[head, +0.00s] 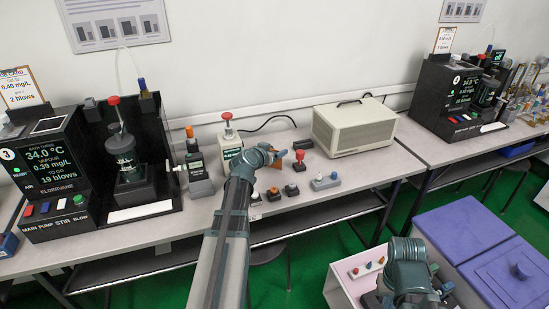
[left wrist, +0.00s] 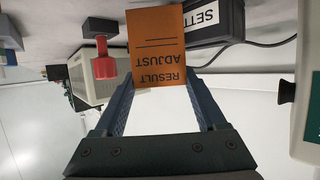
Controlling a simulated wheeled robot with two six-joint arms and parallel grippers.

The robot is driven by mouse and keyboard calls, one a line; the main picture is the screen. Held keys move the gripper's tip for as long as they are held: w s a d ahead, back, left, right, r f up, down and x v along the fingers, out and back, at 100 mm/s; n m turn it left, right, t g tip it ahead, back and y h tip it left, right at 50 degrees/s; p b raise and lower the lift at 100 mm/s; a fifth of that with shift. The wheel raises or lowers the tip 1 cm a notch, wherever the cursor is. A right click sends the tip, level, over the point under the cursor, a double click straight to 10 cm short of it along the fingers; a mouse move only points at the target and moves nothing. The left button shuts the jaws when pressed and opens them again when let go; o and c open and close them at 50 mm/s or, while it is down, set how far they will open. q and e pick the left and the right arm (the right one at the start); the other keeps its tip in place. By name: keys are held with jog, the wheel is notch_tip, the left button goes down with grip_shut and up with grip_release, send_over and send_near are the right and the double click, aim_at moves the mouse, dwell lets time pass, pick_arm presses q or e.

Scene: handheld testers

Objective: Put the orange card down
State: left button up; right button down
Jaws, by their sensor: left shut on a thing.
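The orange card (left wrist: 157,45) is printed "RESULT ADJUST" and appears upside down in the left wrist view. It sits between the two fingers of my left gripper (left wrist: 158,85), which is shut on it. In the head view my left gripper (head: 278,157) is over the middle of the bench, among small devices. The card is small and hard to make out there. Part of my right arm (head: 405,265) shows at the lower right of the head view; its fingers cannot be made out clearly.
A handheld tester (head: 230,145) and another grey tester (head: 196,165) stand left of my left gripper. A red-knobbed device (head: 299,160) and a grey button box (head: 326,182) are to its right. A beige box (head: 355,124) stands behind. Black tester stations flank the bench (head: 165,228).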

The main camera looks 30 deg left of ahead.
pick_arm(q)
jog(key=shift+f, duration=0.15)
pick_arm(e)
jog(key=shift+f, duration=0.2)
pick_arm(q)
jog(key=shift+f, duration=0.1)
jog(key=shift+f, duration=0.15)
jog(key=o, duration=1.2)
jog(key=shift+o, duration=0.2)
pick_arm(e)
jog(key=shift+f, duration=0.15)
pick_arm(q)
jog(key=shift+r, duration=0.35)
jog(key=a+p+v, duration=0.1)
jog(key=p+v, duration=0.3)
jog(key=v, duration=0.8)
jog(key=shift+d+p, duration=0.4)
pick_arm(e)
jog(key=shift+r, duration=2.45)
